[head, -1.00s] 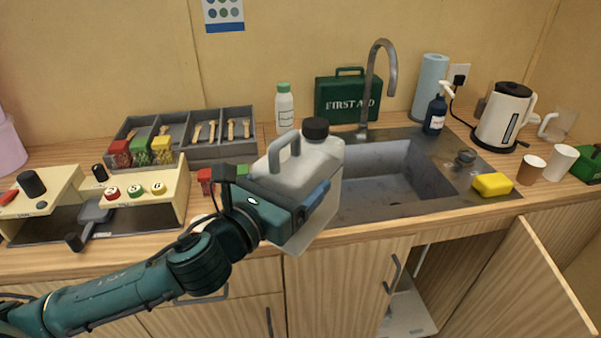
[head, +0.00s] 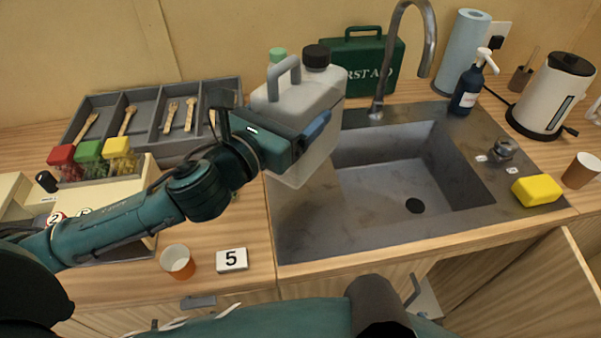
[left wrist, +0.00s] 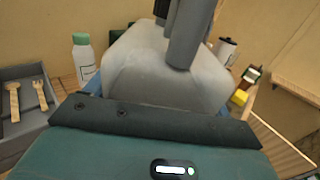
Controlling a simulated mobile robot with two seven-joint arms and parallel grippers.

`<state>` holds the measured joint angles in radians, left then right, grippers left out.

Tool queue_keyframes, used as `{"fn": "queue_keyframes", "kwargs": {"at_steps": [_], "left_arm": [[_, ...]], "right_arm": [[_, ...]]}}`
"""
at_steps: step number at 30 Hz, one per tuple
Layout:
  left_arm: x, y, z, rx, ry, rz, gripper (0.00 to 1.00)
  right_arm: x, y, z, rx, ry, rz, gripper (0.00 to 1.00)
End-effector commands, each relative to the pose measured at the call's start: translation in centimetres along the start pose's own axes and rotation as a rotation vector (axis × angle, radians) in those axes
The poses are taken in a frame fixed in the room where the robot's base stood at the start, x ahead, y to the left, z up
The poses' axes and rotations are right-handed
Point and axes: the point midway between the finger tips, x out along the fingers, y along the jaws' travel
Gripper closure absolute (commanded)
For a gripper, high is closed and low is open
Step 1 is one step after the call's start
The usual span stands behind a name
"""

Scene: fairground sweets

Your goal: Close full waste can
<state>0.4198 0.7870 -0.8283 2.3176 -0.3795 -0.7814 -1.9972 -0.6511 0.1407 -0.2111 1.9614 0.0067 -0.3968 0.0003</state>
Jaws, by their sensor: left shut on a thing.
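The waste can is a whitish-grey plastic canister (head: 306,105) with a grey handle (head: 284,84) and a black cap (head: 317,56) on its top. It is held roughly upright over the left end of the sink, and appears clear of the counter. My left gripper (head: 300,143) is shut on its near side; a blue finger shows against the can. In the left wrist view the can's pale body (left wrist: 165,70) and handle fill the middle. Whether the cap is tight, and how full the can is, I cannot tell. My right gripper is not in view.
The steel sink (head: 300,238) with its tall tap (head: 428,45) lies right of the can. A white-and-green bottle (head: 277,56) and a green first-aid box (head: 388,62) stand behind. A yellow sponge (head: 537,190) lies right.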

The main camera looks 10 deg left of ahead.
Motion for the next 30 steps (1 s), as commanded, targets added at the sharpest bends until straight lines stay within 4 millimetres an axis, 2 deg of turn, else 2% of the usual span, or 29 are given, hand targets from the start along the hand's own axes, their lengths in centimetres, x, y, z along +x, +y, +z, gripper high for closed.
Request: {"fn": "queue_keyframes", "kwargs": {"at_steps": [1, 14, 17, 24, 30], "left_arm": [[0.0, -0.1, 0.6, 0.002, -0.014, -0.003, 0.88], [0.0, -0.1, 0.4, 0.001, -0.013, -0.003, 0.88], [0.0, -0.1, -0.7, 0.000, -0.010, -0.001, 0.88], [0.0, -0.1, -4.5, 0.000, -0.008, -0.001, 0.88], [0.0, 0.0, -5.7, 0.001, -0.014, -0.002, 0.88]], "right_arm": [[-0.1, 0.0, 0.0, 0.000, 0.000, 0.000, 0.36], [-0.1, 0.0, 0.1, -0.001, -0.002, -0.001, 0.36], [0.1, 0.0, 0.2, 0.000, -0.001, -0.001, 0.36], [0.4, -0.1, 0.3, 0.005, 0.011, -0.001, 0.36], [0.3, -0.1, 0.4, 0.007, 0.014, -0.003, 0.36]]}}
